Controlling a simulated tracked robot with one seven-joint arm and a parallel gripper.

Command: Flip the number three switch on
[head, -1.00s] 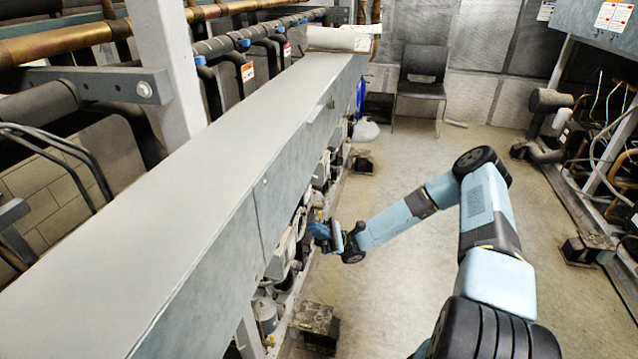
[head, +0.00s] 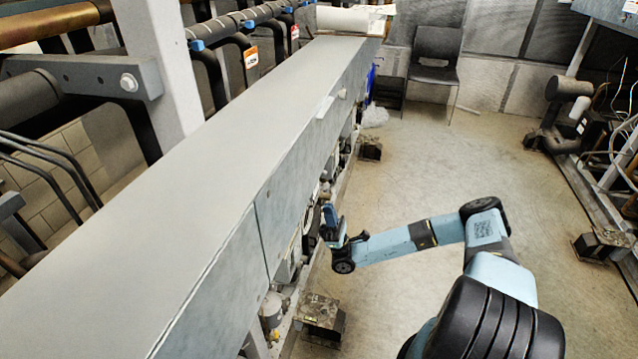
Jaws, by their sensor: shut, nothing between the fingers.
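The number three switch cannot be made out; the rack's front face is steeply angled away and partly hidden by the cover and my gripper.
A black chair (head: 434,62) stands at the back wall. More machinery (head: 600,130) stands on the right. A rusty foot block (head: 320,316) sits on the floor below the rack. The concrete floor (head: 440,165) between is clear.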

